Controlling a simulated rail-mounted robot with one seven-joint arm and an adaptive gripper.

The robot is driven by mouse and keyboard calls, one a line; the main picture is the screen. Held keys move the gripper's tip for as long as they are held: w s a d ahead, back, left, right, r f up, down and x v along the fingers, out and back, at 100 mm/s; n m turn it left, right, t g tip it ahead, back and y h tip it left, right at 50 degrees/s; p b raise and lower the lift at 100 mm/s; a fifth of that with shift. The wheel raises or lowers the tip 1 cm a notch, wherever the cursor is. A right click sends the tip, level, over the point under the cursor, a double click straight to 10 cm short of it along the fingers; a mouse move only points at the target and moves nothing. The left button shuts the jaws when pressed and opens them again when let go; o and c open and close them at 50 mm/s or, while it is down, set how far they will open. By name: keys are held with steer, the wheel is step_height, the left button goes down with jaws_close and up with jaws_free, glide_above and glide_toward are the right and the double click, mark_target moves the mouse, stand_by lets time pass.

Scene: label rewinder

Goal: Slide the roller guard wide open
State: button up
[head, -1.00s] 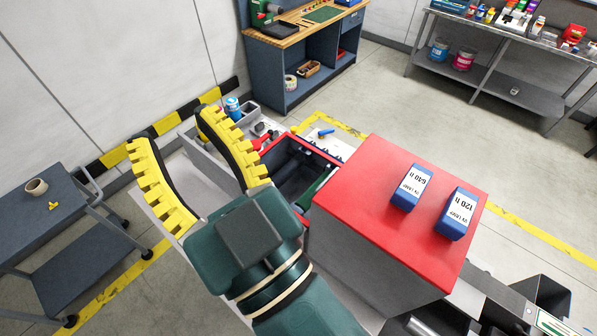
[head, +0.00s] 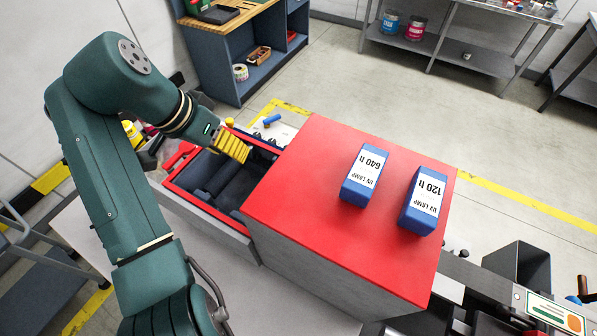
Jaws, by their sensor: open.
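A grey machine housing with a flat red top (head: 290,215) stands in the middle of the head view. To its left is a red-rimmed open bay (head: 205,213) with dark, roller-like shapes inside. I cannot tell for sure which part is the roller guard. A red handle-like piece (head: 180,157) shows at the bay's far left corner. My gripper (head: 230,143) is over the far side of the bay, and one ribbed yellow finger shows clearly. It is open, with nothing seen in it. Its other finger is mostly hidden, and contact with the rim cannot be told.
Two blue UV lamp boxes, marked 640 h (head: 364,176) and 120 h (head: 424,203), stand on the red top. A workbench (head: 215,60) is behind, and a grey shelf table (head: 450,55) at the back right. Open floor lies between.

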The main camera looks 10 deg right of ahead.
steer(key=p+x, duration=0.2)
steer(key=x, duration=1.4)
steer(key=shift+f+p, duration=0.2)
steer(key=shift+p, duration=0.1)
steer(key=shift+c, duration=0.4)
jaws_close()
